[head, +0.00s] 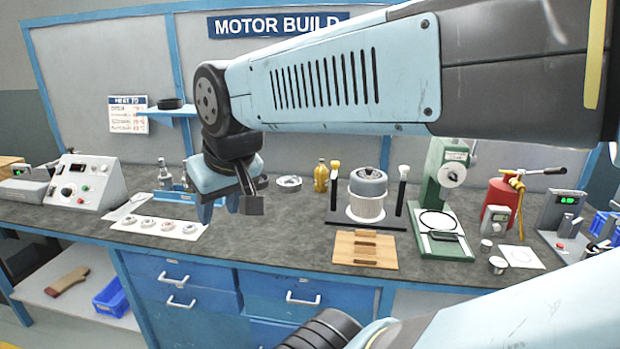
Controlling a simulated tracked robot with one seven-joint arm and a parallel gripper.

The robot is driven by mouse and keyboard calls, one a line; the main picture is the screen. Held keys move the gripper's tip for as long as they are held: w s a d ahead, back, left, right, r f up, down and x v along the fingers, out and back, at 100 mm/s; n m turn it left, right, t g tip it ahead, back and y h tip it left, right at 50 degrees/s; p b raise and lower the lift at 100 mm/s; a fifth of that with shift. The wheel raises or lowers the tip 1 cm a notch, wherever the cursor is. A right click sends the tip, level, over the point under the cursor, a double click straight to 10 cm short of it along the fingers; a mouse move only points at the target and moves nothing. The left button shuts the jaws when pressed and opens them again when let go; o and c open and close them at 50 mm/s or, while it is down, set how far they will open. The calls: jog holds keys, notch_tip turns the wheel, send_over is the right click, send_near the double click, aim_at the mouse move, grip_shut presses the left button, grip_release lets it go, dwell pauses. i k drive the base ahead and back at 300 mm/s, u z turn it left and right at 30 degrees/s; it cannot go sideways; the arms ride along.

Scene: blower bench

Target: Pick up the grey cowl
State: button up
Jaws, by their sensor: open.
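A grey rounded piece (368,181), which looks like the grey cowl, sits on top of a white ribbed cylinder (366,208) at the middle right of the bench. The cylinder stands on a black base (340,220) between two black uprights. My gripper (229,208) points down above the bench, well to the left of the grey piece and apart from it. Its jaws are open, and nothing shows between them.
A wooden board (364,262) lies in front of the black base. A green press (446,200) stands to its right, and a yellow bottle (321,176) behind to its left. A white tray of round parts (160,227) lies left of my gripper. Bare worktop (285,235) lies between.

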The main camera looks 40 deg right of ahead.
aim_at(359, 186)
jog(key=z, duration=0.7)
jog(key=i, duration=0.15)
jog(key=u, duration=2.05)
jog(key=k, duration=2)
jog(key=z, duration=1.25)
jog(key=i, duration=1)
jog(key=u, duration=0.05)
